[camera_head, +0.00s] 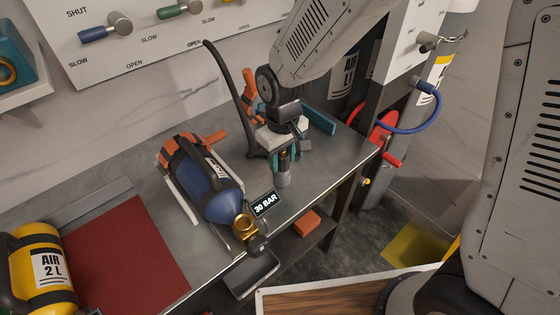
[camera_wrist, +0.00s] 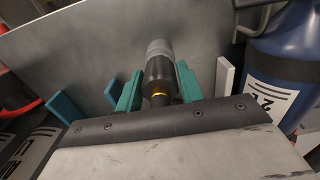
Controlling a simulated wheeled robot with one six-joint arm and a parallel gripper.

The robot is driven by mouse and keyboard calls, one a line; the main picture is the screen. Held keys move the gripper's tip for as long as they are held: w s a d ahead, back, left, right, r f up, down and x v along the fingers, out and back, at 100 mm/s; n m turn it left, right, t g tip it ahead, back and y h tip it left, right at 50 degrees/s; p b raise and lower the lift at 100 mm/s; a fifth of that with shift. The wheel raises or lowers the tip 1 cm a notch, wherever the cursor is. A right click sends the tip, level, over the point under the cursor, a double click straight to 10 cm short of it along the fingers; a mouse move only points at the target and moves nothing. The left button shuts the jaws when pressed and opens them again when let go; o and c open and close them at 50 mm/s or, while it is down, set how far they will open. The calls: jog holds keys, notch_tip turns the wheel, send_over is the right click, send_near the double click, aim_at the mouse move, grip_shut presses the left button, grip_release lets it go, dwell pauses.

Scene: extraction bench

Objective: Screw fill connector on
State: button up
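My gripper (camera_head: 283,165) hangs above the bench near its front edge, fingers pointing down. In the wrist view its teal fingers (camera_wrist: 160,88) flank the fill connector (camera_wrist: 159,62) and appear closed on it. The connector has a grey tip, a dark sleeve and a brass ring; its grey tip also shows below the fingers in the head view (camera_head: 283,179). The blue cylinder (camera_head: 208,190) lies tilted in a cradle left of my gripper. Its brass valve (camera_head: 243,226) faces the front edge, apart from the connector. A display reading 30 BAR (camera_head: 265,204) is beside the valve.
A black hose (camera_head: 234,90) arches behind my gripper. A yellow AIR 2 L cylinder (camera_head: 38,265) and red mat (camera_head: 125,255) are at left. A red handwheel (camera_head: 384,130) and blue hose (camera_head: 420,125) stand at right.

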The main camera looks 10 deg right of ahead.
aim_at(282, 153)
jog(key=c, duration=0.6)
jog(key=shift+r, duration=0.1)
jog(key=shift+c, duration=0.2)
jog(key=shift+r, duration=0.1)
jog(key=shift+r, duration=1.8)
jog(key=shift+r, duration=3.55)
jog(key=s+a, duration=0.4)
jog(key=s, duration=0.4)
jog(key=s+a, duration=0.5)
jog(key=s, duration=0.3)
jog(key=shift+s+a, duration=0.15)
jog(key=shift+a, duration=0.1)
